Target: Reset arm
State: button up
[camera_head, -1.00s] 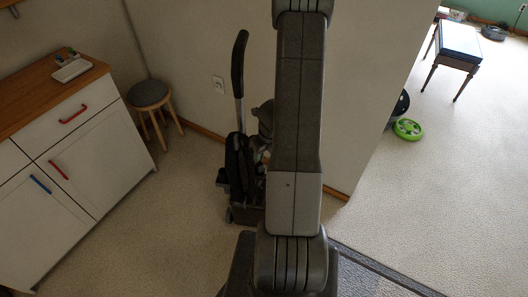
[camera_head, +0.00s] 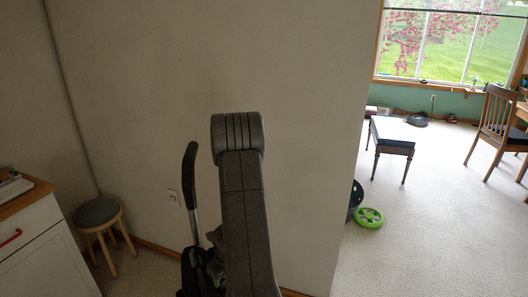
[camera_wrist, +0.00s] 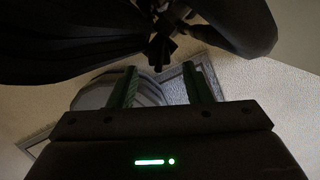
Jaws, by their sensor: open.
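My gripper (camera_wrist: 163,88) shows in the wrist view, with its two dark fingers apart and nothing seen between them. A dark bulky shape fills the top of that view, and it is too dim to name. In the head view my arm stands upright in the middle, in front of a beige wall (camera_head: 300,90). The gripper itself does not show in the head view.
A black upright vacuum cleaner (camera_head: 190,195) stands close behind my arm. A round stool (camera_head: 97,213) and a white cabinet (camera_head: 45,262) are at the left. A bench (camera_head: 392,136), a green disc (camera_head: 369,217) and a chair (camera_head: 497,122) are at the right, with open carpet between.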

jog(key=b+x, duration=0.3)
jog(key=x, duration=0.2)
jog(key=shift+f, duration=0.2)
jog(key=shift+p+v, duration=1)
jog(key=shift+v, duration=0.15)
jog(key=shift+w+a, duration=0.15)
jog(key=shift+a, duration=0.05)
jog(key=shift+f+b, duration=0.4)
jog(key=shift+b+x, duration=0.85)
jog(key=p+v, duration=1)
jog(key=v, duration=0.3)
jog(key=b+x, duration=1)
jog(key=x, duration=0.3)
jog(key=shift+d+f, duration=0.15)
jog(key=w+a+p+v, duration=0.2)
jog(key=p+v, duration=0.7)
jog(key=v, duration=0.5)
jog(key=w+a+r+p+v, duration=0.1)
jog(key=w+a+p+v, duration=0.1)
jog(key=p+v, duration=0.8)
jog(key=shift+a+v, duration=0.35)
jog(key=shift+v, duration=1.8)
